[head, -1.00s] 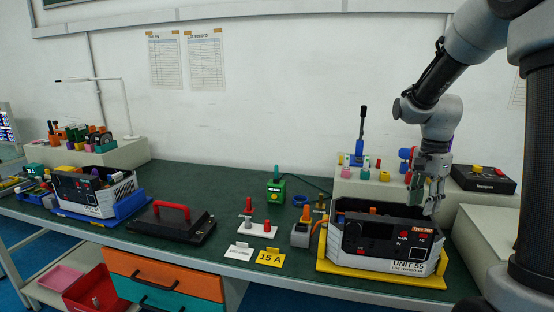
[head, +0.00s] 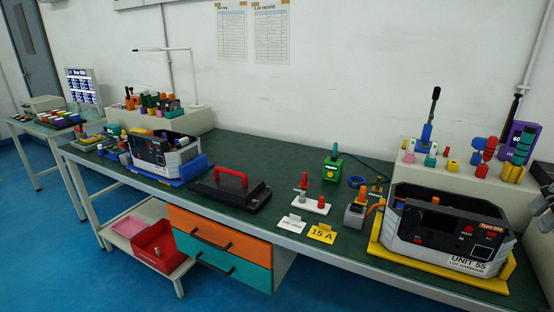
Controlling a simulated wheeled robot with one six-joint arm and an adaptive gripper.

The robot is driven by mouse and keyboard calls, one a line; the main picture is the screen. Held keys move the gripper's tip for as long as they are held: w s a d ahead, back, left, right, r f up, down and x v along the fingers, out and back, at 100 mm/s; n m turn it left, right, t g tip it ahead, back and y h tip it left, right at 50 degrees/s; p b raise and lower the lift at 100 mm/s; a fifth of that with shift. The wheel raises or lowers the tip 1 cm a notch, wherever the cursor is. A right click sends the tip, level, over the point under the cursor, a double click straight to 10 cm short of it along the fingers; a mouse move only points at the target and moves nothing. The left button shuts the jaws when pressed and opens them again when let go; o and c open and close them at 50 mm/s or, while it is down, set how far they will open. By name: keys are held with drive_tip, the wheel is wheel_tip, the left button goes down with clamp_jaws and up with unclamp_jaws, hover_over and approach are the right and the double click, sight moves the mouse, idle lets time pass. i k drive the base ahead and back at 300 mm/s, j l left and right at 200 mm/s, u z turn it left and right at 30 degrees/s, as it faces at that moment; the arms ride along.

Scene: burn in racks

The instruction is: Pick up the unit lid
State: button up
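The unit lid (head: 247,198) is a flat black plate with a red bar handle (head: 231,178). It lies on the green bench top in the middle of the head view, apart from the units on either side. An open-topped unit marked UNIT 55 (head: 437,243) sits in a yellow tray (head: 381,252) at the right. Another open unit (head: 150,150) sits in a blue tray (head: 193,167) at the left. Only a grey part of what looks like my gripper (head: 541,206) shows at the right edge, far from the lid. Its fingers cannot be made out.
Orange and teal drawers (head: 218,237) are below the bench. Blue floor (head: 120,285) is clear in front. A second table (head: 45,131) stands far left.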

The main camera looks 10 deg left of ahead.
sight(233, 188)
drive_tip(key=i+j+u, duration=0.25)
drive_tip(key=u, duration=0.25)
drive_tip(key=i+j+u, duration=0.45)
drive_tip(key=k+l, duration=0.1)
